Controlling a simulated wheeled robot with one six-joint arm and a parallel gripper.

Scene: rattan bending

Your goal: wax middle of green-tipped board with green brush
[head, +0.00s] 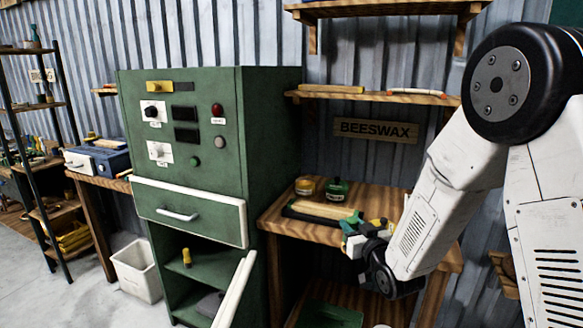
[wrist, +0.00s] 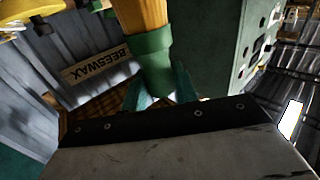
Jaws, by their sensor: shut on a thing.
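A pale board (head: 322,209) with a green tip at its right end lies on the wooden bench, along a dark green holder. My gripper (head: 352,238) is low at the bench's front edge, close to the green tip. In the wrist view my gripper (wrist: 162,95) is shut on the green brush, seen as a wooden handle with a green collar (wrist: 152,48). The bristles are not clear in either view. In the head view the brush is small and mostly hidden by the gripper, and I cannot tell whether it touches the board.
A yellow-lidded jar (head: 305,187) and a green bottle (head: 337,190) stand at the back of the bench (head: 275,220). The green cabinet (head: 270,150) stands left of the bench. The beeswax sign (head: 377,130) hangs behind, below a shelf (head: 420,99).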

